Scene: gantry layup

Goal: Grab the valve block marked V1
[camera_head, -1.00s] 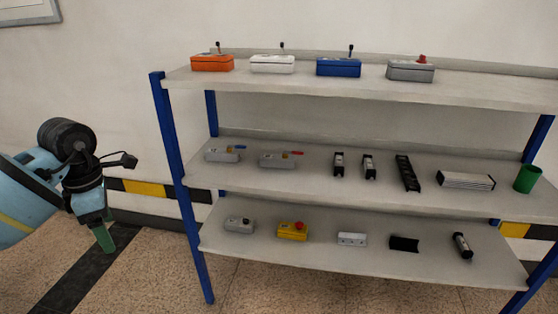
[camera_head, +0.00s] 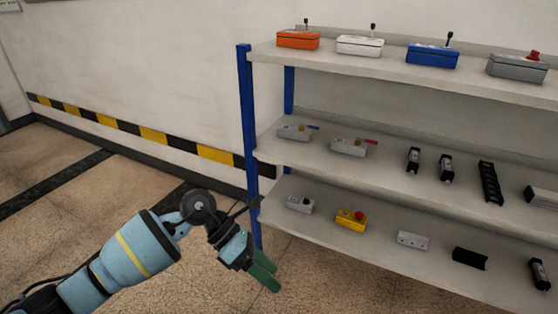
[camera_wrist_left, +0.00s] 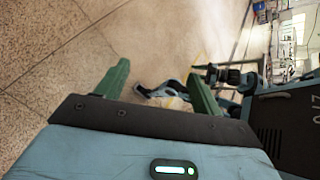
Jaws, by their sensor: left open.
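Two grey blocks with levers lie on the left part of the middle shelf. One has a blue lever (camera_head: 294,132), and the one to its right has a red lever (camera_head: 349,147). They look like valve blocks, but no V1 marking is readable on either. My left gripper (camera_head: 264,271) is open and empty, fingers pointing down, in front of the rack's left end and below the middle shelf, apart from both blocks. Its two green fingers also show spread apart in the left wrist view (camera_wrist_left: 158,76), with no block between them.
The rack's blue left post (camera_head: 247,130) stands close to my left gripper. The lower shelf (camera_head: 385,262) holds a yellow box with a red button (camera_head: 351,220) and several other parts. Control boxes stand on the top shelf (camera_head: 400,72). The floor at left is clear.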

